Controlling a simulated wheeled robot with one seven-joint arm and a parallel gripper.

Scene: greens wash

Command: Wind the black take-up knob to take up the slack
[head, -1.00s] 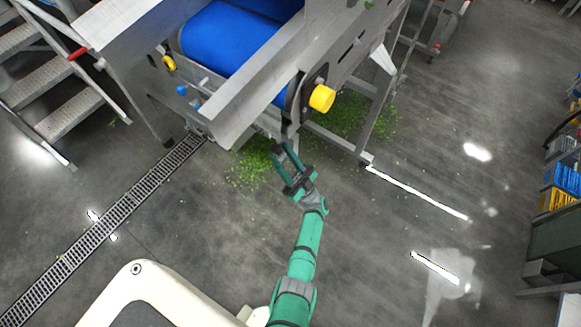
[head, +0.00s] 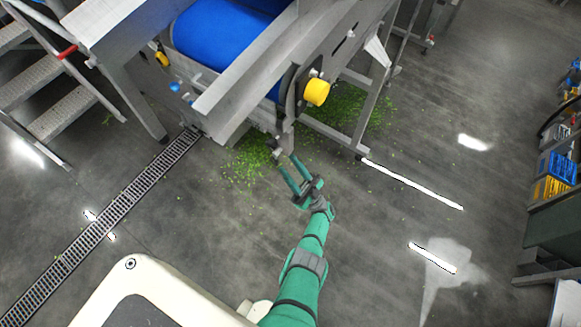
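My gripper (head: 287,163) is at the end of my green arm, below the near corner of the conveyor. Its two fingers are apart with nothing between them, and they point up and left towards the conveyor frame. A small dark fitting (head: 275,142) sits under the frame's side plate, just past the fingertips. It is too small to tell whether it is the black take-up knob. I see a gap between it and the fingers. The conveyor carries a blue belt (head: 220,40). A yellow cylinder (head: 317,92) sticks out from a dark round plate on its side.
Green scraps (head: 250,157) lie on the floor under the conveyor. A metal frame leg (head: 368,125) stands right of my gripper. A floor drain (head: 105,220) and steps (head: 60,98) are at left. The floor right of my arm is clear.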

